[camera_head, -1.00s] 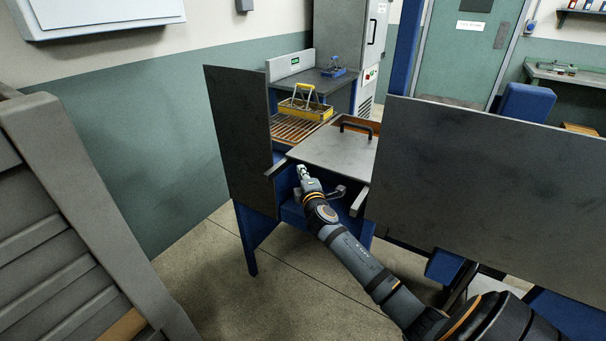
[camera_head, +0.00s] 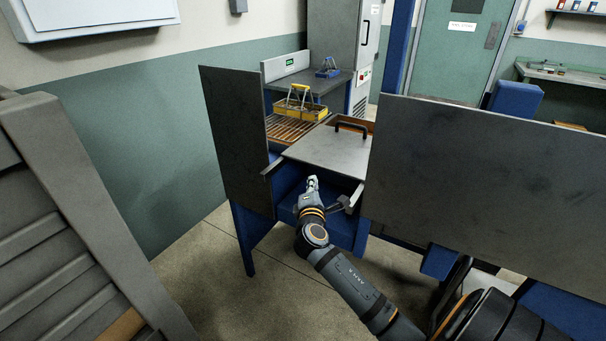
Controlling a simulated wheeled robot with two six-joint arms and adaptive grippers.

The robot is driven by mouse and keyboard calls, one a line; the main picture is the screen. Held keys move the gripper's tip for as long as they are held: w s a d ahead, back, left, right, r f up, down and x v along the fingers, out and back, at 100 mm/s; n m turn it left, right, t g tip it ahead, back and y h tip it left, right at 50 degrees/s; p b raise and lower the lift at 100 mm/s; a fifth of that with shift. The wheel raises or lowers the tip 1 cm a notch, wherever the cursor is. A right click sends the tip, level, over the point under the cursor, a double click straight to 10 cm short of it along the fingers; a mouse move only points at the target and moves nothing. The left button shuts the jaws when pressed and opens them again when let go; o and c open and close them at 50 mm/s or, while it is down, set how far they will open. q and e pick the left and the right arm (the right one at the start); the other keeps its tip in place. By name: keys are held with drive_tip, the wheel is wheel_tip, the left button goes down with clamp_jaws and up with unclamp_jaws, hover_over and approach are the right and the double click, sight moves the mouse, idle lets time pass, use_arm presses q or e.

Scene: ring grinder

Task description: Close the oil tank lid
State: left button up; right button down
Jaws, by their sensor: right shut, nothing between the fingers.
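The oil tank lid (camera_head: 322,149) is a flat grey metal plate with a dark bar handle (camera_head: 351,126) near its far right edge. It lies nearly level over the blue tank (camera_head: 290,202), and an orange-brown strip shows past its far edge. My right gripper (camera_head: 312,182) is shut and empty, in front of the tank and a little below the lid's near edge. Whether it touches anything is hard to tell. A small grey lever or bracket (camera_head: 338,203) sits just right of my gripper. My left gripper is not in view.
Upright dark panels stand left (camera_head: 236,138) and right (camera_head: 480,185) of the tank. Open floor (camera_head: 205,265) lies front left.

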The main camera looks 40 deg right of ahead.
drive_tip(key=w+a+n+g+h, duration=0.2)
drive_tip(key=w+n+g, duration=0.1)
drive_tip(key=g, duration=0.2)
drive_tip(key=n+g+p, duration=0.1)
drive_tip(key=n+g, duration=0.2)
drive_tip(key=n, duration=0.2)
approach(307, 163)
drive_tip(key=x, duration=0.6)
drive_tip(key=shift+w+d+f, duration=0.15)
drive_tip(key=shift+d, duration=0.05)
